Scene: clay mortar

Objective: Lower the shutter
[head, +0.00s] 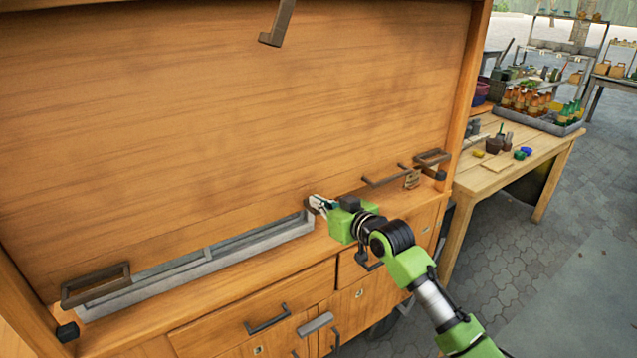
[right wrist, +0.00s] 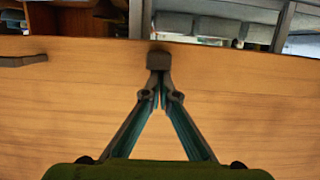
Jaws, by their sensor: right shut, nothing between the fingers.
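The shutter (head: 230,110) is a large wooden panel filling much of the head view, its lower edge close above the counter of a wooden cabinet. Dark bracket handles sit near its lower corners, one at the left (head: 95,283) and one at the right (head: 432,158). My right gripper (head: 312,204), on a green arm, is at the shutter's lower edge, by the right end of a long grey tray. In the right wrist view its fingers (right wrist: 160,62) meet at the tips with nothing between them, in front of a wooden surface. Whether they touch the shutter is unclear. My left gripper is out of view.
The long grey tray (head: 200,277) lies along the counter under the shutter. A dark bar (head: 277,22) hangs at the top. Drawers with handles (head: 267,319) are below. At the right stands a wooden table (head: 520,165) with bottles and small pots. Paved floor is open beyond.

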